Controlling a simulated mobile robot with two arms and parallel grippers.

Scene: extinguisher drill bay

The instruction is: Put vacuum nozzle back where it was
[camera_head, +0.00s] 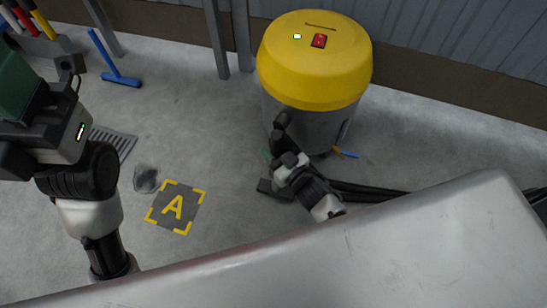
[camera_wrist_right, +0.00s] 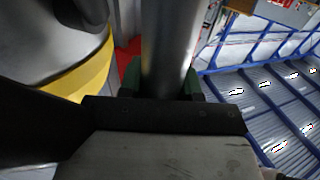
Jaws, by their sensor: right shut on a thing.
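The yellow and grey drum vacuum (camera_head: 314,60) stands upright at the upper middle of the head view. Part of it also shows at the left of the right wrist view (camera_wrist_right: 50,40). My right gripper (camera_head: 268,156) is low beside the vacuum's front left side. In the right wrist view its green-padded fingers (camera_wrist_right: 162,85) are shut on a grey metal tube (camera_wrist_right: 168,45), which appears to be the vacuum nozzle.
A floor marker with a yellow A (camera_head: 173,207) lies left of the vacuum, with a drain grate (camera_head: 110,140) and dark stain (camera_head: 146,179) nearby. Black hoses (camera_head: 370,193) run along the floor at right.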

